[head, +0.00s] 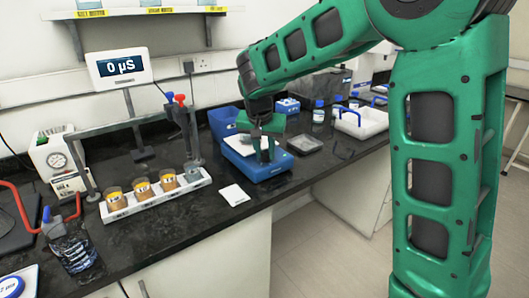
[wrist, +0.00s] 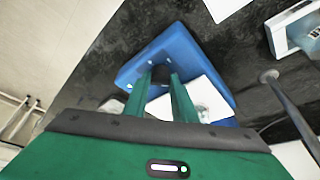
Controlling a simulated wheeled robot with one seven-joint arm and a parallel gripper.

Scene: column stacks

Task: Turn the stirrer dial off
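The stirrer (head: 240,163) is a blue box with a pale top plate, standing on the black bench in the middle of the head view. It also shows in the wrist view (wrist: 205,60). My gripper (head: 266,157) points down at the stirrer's front right part. In the wrist view, the two green fingers (wrist: 162,78) stand on either side of the dark stirrer dial (wrist: 162,74), with no clear gap between them and it. The dial's pointer and marks cannot be read. In the head view my fingers hide the dial.
A white rack (head: 117,213) with several amber-filled beakers stands left of the stirrer, with a probe stand above. A white card (head: 233,195) lies in front of the stirrer. A grey dish (head: 305,144) and a white blue-handled tray (head: 361,121) are to the right.

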